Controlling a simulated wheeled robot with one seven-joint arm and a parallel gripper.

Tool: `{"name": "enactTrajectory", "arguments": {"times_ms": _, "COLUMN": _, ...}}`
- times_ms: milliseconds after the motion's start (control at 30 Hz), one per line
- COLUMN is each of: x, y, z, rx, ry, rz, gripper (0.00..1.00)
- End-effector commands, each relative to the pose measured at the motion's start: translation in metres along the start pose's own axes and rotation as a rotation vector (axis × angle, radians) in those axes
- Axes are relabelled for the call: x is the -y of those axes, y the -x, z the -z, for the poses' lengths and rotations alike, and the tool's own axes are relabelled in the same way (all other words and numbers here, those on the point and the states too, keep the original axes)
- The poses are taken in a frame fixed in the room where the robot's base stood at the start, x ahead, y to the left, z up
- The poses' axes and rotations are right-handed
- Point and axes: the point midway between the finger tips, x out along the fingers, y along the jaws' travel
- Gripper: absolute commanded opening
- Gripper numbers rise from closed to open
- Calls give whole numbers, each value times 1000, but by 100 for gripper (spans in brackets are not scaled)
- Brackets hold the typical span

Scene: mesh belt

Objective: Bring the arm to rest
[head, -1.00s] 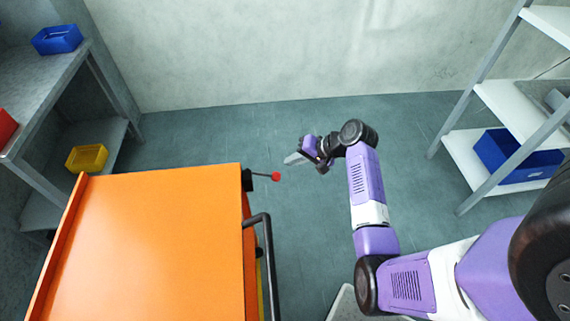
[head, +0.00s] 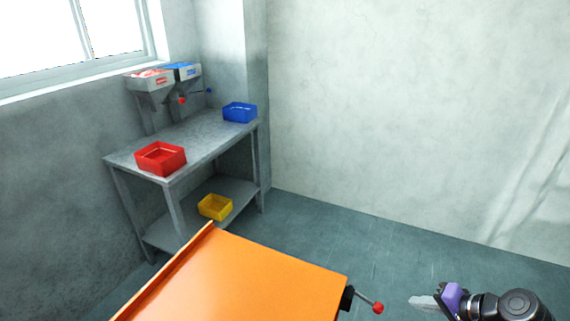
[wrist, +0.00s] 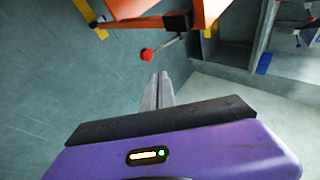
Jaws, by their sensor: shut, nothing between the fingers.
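My gripper (head: 424,301) is at the lower right of the head view, to the right of the orange surface and a little apart from the red-knobbed lever. In the wrist view my gripper (wrist: 158,80) has its two grey fingers together, with nothing between them. The red knob (wrist: 147,54) shows just beyond and left of the fingertips there. Most of my arm is outside the head view; only the dark wrist part and a bit of purple show.
The orange surface (head: 235,285) carries the lever with the red knob (head: 378,307) at its right corner. A grey workbench (head: 205,138) holds a red bin (head: 160,158) and a blue bin (head: 240,112). A yellow bin (head: 215,206) is on its lower shelf. Open floor (head: 400,250) lies beyond my gripper.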

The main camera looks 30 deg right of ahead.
Motion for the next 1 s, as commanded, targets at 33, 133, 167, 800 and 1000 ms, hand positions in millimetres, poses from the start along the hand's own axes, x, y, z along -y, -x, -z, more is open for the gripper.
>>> {"name": "enactTrajectory", "arguments": {"times_ms": 33, "x": 0, "y": 0, "z": 0, "rx": 0, "ry": 2, "rz": 0, "gripper": 0}}
{"name": "enactTrajectory", "arguments": {"times_ms": 133, "x": 1, "y": 0, "z": 8, "rx": -33, "ry": 10, "rz": 5, "gripper": 0}}
{"name": "enactTrajectory", "arguments": {"times_ms": 167, "x": 1, "y": 0, "z": 13, "rx": -55, "ry": 13, "rz": 5, "gripper": 0}}
{"name": "enactTrajectory", "arguments": {"times_ms": 800, "x": 41, "y": 73, "z": 12, "rx": -777, "ry": 646, "rz": -131, "gripper": 0}}
{"name": "enactTrajectory", "arguments": {"times_ms": 1000, "x": 74, "y": 100, "z": -69, "rx": -850, "ry": 886, "rz": -55, "gripper": 0}}
